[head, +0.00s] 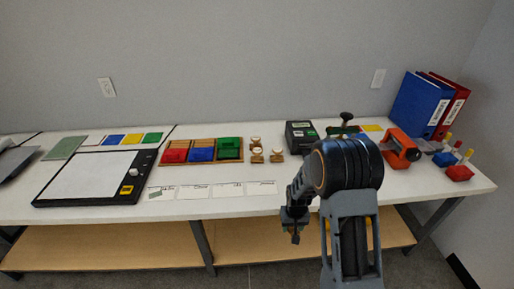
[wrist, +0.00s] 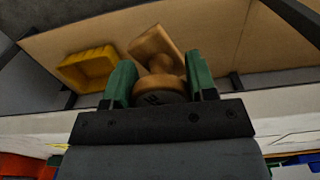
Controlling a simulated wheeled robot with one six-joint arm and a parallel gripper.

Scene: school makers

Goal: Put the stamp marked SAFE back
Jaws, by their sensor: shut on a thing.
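My gripper (wrist: 160,85) is shut on a wooden stamp (wrist: 156,46). Its green fingers press on both sides of the stamp's round knob, and the flat wooden block points away from the gripper. A dark marking on the knob is partly hidden and too small to read. In the head view my gripper (head: 292,228) hangs at the table's front edge, and the held stamp is hard to make out there. Several small wooden stamps (head: 256,156) stand on the white table, right of the ink pad tray (head: 203,163). Their markings are unreadable in this view.
A row of white labelled cards (head: 228,190) lies along the table's (head: 120,207) front. A black-framed board (head: 95,180) is at left. A dark box (head: 301,136), an orange tool (head: 400,148) and binders (head: 420,104) are at right. A yellow bin (wrist: 88,68) sits on the lower shelf (head: 110,246).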

